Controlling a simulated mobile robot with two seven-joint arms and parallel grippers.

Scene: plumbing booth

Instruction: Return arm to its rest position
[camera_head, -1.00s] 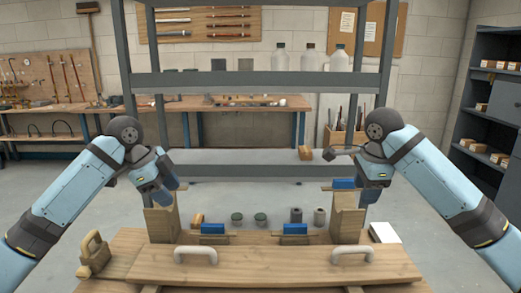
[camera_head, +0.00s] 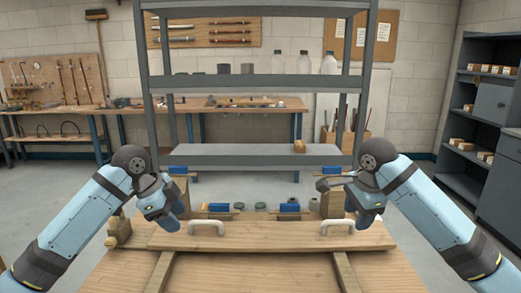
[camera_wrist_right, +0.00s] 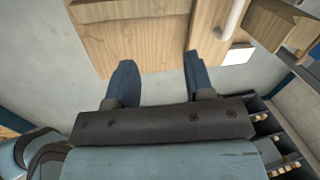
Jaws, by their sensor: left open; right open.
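My left gripper (camera_head: 174,221) hangs over the back left part of the wooden workbench (camera_head: 270,275), near the left white handle (camera_head: 206,227). My right gripper (camera_head: 362,222) hangs over the back right part, near the right white handle (camera_head: 338,223). In the right wrist view the two dark blue fingers of the right gripper (camera_wrist_right: 158,72) are spread apart with nothing between them. The wooden surface (camera_wrist_right: 140,40) and a handle (camera_wrist_right: 232,20) show beyond them. Nothing shows in the left gripper, though its fingertips are small and partly hidden in the head view.
Behind the wooden board with handles stand blue clamps (camera_head: 219,208), dark round lids (camera_head: 260,206) and wooden blocks (camera_head: 333,204). A grey shelf rack (camera_head: 258,82) holds bottles (camera_head: 305,62) and a small wooden block (camera_head: 299,147). The front of the bench is clear.

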